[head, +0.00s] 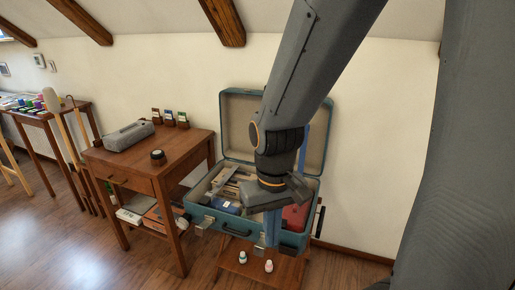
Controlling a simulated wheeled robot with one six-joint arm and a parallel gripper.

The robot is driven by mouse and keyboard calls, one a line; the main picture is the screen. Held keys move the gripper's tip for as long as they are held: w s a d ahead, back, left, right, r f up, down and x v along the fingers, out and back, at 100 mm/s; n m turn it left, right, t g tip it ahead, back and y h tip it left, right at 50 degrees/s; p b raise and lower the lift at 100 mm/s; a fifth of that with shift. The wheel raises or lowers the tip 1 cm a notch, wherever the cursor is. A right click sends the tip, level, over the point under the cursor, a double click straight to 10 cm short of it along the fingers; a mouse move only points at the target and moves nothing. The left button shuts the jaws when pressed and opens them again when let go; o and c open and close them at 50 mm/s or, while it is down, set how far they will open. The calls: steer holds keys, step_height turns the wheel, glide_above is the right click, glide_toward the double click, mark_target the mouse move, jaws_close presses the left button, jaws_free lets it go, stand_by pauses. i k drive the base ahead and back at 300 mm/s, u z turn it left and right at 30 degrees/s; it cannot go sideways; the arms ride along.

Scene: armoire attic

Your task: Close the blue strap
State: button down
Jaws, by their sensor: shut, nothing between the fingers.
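An open teal suitcase (205,213) sits on a low wooden stand, its lid (237,97) upright against the wall. A blue strap (271,234) hangs over the suitcase's front right part. A blue strip, seemingly of the same strap, also runs up the right side of the open lid, partly behind my arm. My gripper (272,203) is over the right half of the suitcase, close above the front part of the strap. It is shut and empty. My arm and gripper hide part of the contents and the strap's middle; I cannot tell whether gripper and strap touch.
The suitcase holds a blue item (228,207), a red item (296,216) and other things. Two small bottles (242,257) stand on the stand (255,275) in front. A wooden side table (185,148) stands close on the left. Floor at the front left is clear.

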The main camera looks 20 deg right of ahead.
mark_target(303, 150)
steer(key=u, duration=0.6)
steer(key=k, duration=0.85)
steer(key=u, duration=0.6)
steer(key=i, duration=1.2)
steer(key=z, duration=0.95)
steer(key=i, duration=0.8)
steer(key=z, duration=1.25)
steer(key=i, duration=0.35)
steer(key=z, duration=0.4)
